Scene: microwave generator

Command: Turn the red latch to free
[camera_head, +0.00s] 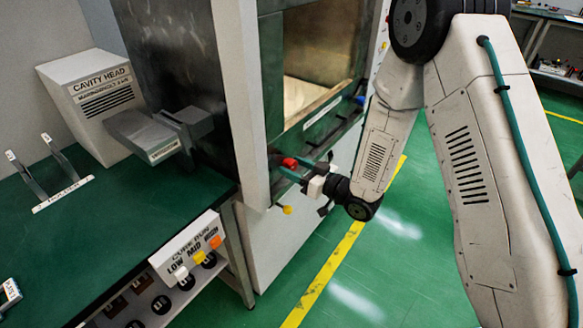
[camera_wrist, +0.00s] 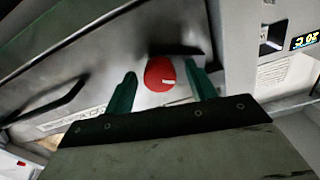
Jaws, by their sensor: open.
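The red latch (camera_head: 289,162) is a small round knob on the front of the tall grey cabinet (camera_head: 234,105), low beside its opening. In the wrist view the red latch (camera_wrist: 159,72) is a red disc with a short white mark. My gripper (camera_head: 295,171) is at the latch, with its teal fingers reaching toward it. In the wrist view my gripper (camera_wrist: 160,82) is open, with one finger on each side of the latch. I cannot tell whether either finger touches it. Any words marking the latch's positions are not readable.
A dark handle bar (camera_wrist: 45,107) lies left of the latch in the wrist view. A yellow knob (camera_head: 287,210) sits below it and a blue knob (camera_head: 360,99) to its right. A green bench (camera_head: 120,215) with a LOW/MID/HIGH button box (camera_head: 187,247) stands left. Green floor is clear in front.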

